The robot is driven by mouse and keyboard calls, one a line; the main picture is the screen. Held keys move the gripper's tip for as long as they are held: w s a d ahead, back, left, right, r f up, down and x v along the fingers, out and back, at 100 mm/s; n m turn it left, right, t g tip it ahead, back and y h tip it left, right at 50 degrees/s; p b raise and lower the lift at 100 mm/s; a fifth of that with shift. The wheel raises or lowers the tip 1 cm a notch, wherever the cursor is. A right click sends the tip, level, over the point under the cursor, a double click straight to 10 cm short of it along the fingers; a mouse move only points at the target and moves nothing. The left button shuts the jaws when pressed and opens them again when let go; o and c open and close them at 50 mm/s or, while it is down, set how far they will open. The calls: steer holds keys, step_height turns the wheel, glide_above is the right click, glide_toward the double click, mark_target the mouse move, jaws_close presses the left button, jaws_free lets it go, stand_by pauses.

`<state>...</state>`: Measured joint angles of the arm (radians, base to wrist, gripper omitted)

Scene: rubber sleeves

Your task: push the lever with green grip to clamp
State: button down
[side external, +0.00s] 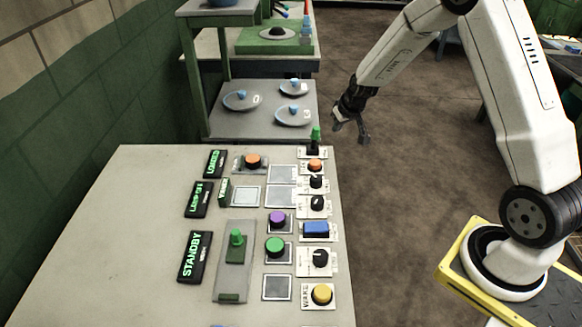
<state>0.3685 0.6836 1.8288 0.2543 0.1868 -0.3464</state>
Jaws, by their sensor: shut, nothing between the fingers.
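Two controls with green grips show on the grey console (120,235). One is a small upright green grip (316,134) on a white-plated base at the far right corner. The other is a green knob-like grip (237,238) on a long grey plate nearer the camera. I cannot tell from this view which is the clamp lever. My gripper (351,133) hangs just right of the far green grip, beyond the console's right edge. It looks apart from it and holds nothing. Its fingers are small and dark here.
Blue-knobbed discs (293,115) lie on a shelf behind.

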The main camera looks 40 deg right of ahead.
mark_target(319, 130)
steer(key=shift+f, duration=0.9)
steer(key=shift+w+a, duration=1.9)
steer(key=shift+a, duration=0.05)
stand_by(1.7)
steer(key=shift+s+d, duration=0.15)
steer(key=shift+d, duration=0.05)
stand_by(0.4)
steer(key=shift+s+d, duration=0.25)
stand_by(0.5)
step_height(319, 130, up, 8)
stand_by(1.2)
stand_by(0.4)
